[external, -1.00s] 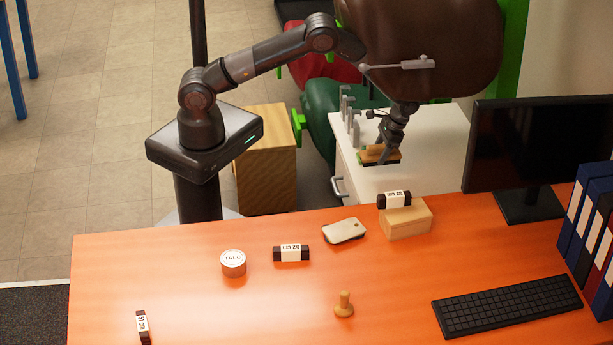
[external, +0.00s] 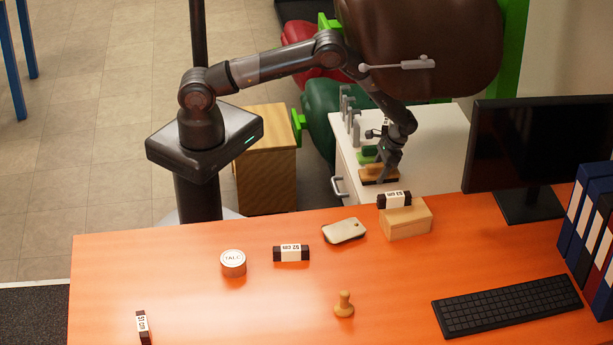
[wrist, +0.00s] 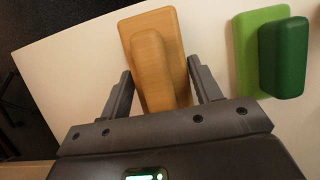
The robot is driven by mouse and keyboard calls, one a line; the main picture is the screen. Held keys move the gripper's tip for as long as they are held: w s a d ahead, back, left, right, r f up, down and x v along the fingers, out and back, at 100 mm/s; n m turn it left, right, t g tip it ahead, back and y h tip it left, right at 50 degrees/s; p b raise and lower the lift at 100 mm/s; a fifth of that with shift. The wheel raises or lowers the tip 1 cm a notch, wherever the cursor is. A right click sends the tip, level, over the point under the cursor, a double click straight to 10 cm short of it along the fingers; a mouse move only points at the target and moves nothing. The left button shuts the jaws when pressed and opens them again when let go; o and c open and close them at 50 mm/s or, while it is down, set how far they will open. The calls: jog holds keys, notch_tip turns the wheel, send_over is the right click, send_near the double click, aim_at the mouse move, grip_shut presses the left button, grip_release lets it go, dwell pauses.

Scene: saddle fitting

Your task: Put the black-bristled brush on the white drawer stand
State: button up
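The wooden brush with dark bristles (external: 378,174) sits on the top of the white drawer stand (external: 434,148), near its front edge. In the wrist view the brush (wrist: 153,52) shows its tan back and raised grip; its bristles are hidden there. My gripper (external: 384,172) is directly above the brush, pointing down. In the wrist view my gripper (wrist: 160,68) has one finger on each side of the grip, with a gap visible at the sides, so it looks open.
A green brush (external: 369,153) lies just behind the wooden one; it also shows in the wrist view (wrist: 284,57). Grey upright fittings (external: 350,118) stand at the stand's left edge. A wooden block (external: 408,220) on the orange desk (external: 200,310) is close in front.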

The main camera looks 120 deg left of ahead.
aim_at(382, 164)
jog(key=o, duration=0.4)
jog(key=shift+c, duration=0.2)
jog(key=v, duration=0.7)
jog(key=shift+r, duration=0.35)
